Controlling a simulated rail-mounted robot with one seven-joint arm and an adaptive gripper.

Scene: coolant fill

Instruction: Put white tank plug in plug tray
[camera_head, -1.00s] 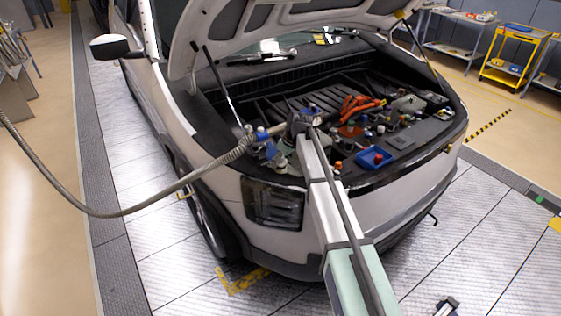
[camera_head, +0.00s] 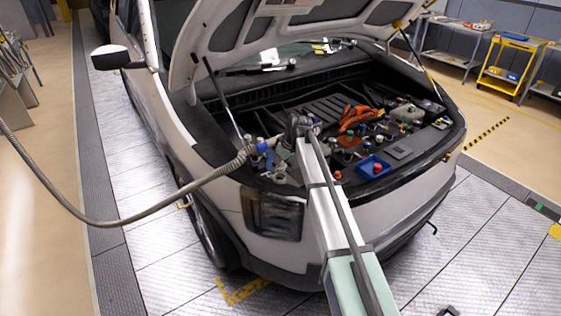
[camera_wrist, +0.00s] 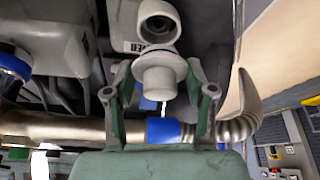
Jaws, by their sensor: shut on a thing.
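The white tank plug (camera_wrist: 160,76) is between the two fingers of my gripper (camera_wrist: 162,88) in the wrist view. The fingers are shut on its sides. In the head view my gripper (camera_head: 303,124) is over the left middle of the engine bay, and the plug is too small to make out there. A blue tray (camera_head: 374,169) that looks like the plug tray lies at the front of the bay, right of my gripper, with a red item in it.
A grey corrugated hose (camera_head: 200,183) with a blue collar reaches the bay from the left; its collar (camera_wrist: 163,130) passes below the plug in the wrist view. Orange cables (camera_head: 355,116) lie right of my gripper. The raised hood (camera_head: 280,25) hangs above.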

